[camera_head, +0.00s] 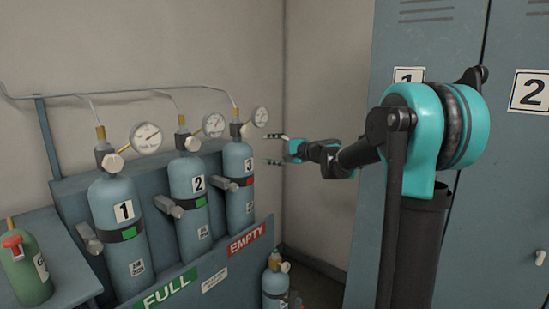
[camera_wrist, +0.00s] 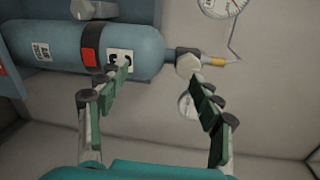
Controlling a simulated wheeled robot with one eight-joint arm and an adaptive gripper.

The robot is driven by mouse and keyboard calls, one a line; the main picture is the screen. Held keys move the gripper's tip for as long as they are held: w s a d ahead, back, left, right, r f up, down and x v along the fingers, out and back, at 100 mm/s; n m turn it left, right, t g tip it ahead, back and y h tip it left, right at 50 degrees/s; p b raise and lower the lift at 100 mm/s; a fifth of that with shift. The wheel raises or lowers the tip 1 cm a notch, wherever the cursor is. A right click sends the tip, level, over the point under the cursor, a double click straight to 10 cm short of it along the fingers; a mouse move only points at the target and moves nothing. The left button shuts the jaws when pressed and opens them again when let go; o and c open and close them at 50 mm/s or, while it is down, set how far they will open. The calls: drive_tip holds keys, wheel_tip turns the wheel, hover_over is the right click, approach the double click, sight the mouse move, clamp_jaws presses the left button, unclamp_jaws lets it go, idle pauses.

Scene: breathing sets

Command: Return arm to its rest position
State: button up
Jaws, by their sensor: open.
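My gripper (camera_head: 272,149) is open and empty, stretched out at the end of my teal and black arm toward the rack. In the head view it is just right of cylinder 3 (camera_head: 237,190), near its neck. In the wrist view the two fingers (camera_wrist: 163,105) are spread apart, and cylinder 3 (camera_wrist: 140,50) lies sideways across the top of the picture. The left fingertip overlaps its number label there; I cannot tell whether they touch. Cylinder 3 has a red tag, and its valve knob (camera_wrist: 188,66) lies beyond the fingers.
Cylinder 1 (camera_head: 119,225) and cylinder 2 (camera_head: 188,190) stand left in the rack with green tags. Pressure gauges (camera_head: 146,138) sit above. A green bottle (camera_head: 30,270) stands far left. A small cylinder (camera_head: 274,286) is on the floor. Lockers (camera_head: 520,180) stand right, behind my arm.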

drive_tip(key=s+d+f+n+g+h, duration=0.2)
drive_tip(key=s+d+f, duration=0.5)
drive_tip(key=s+f, duration=0.4)
drive_tip(key=s+d+f+n+g+h, duration=0.2)
drive_tip(key=s+d+f+n+h, duration=0.2)
drive_tip(key=s+f, duration=0.8)
drive_tip(key=s+d+f+n+g+h, duration=0.1)
drive_tip(key=s+d+f+n+h, duration=0.2)
drive_tip(key=s+d+f+h, duration=0.4)
drive_tip(key=s+d+f, duration=0.4)
drive_tip(key=s, duration=0.5)
drive_tip(key=shift+f+g, duration=0.4)
